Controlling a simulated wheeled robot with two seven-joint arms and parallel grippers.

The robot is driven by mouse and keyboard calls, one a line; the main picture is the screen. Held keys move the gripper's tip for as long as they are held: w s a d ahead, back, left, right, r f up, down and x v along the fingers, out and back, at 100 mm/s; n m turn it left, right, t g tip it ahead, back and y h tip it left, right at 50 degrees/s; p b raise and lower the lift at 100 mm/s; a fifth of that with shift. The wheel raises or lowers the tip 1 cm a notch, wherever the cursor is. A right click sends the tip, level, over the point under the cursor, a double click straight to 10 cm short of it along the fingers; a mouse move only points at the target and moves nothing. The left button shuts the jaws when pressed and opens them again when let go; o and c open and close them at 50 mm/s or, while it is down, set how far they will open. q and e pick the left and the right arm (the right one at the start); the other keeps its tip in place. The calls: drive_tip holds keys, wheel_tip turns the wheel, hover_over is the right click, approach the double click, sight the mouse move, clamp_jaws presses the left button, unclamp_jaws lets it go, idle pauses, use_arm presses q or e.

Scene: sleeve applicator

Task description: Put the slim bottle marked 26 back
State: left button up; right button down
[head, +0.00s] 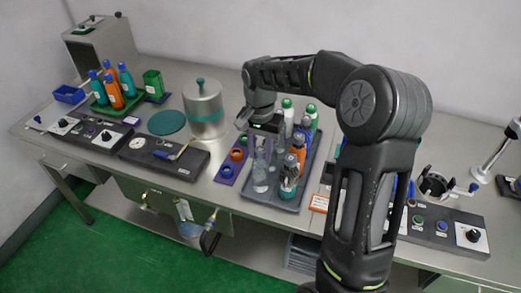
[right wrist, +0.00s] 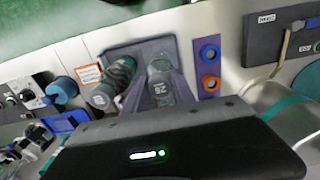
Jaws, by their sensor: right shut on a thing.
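The slim clear bottle marked 26 (right wrist: 160,88) is between the fingers of my right gripper (right wrist: 150,95) in the right wrist view. In the head view this bottle (head: 260,172) is upright at the front left of the grey tray (head: 272,205). My right gripper (head: 266,128) is above it, shut on it. I cannot tell whether the bottle's base touches the tray. My left gripper is not in view.
A bottle with a teal top (head: 288,184) stands close to its right, and orange (head: 298,150) and blue bottles stand behind. A purple holder with coloured rings (head: 232,167) lies to the left. A steel canister (head: 204,106) stands behind left.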

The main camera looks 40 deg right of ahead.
drive_tip(key=c, duration=1)
unclamp_jaws()
drive_tip(key=shift+f, duration=0.1)
wheel_tip(320, 180, up, 12)
drive_tip(key=shift+p, duration=0.3)
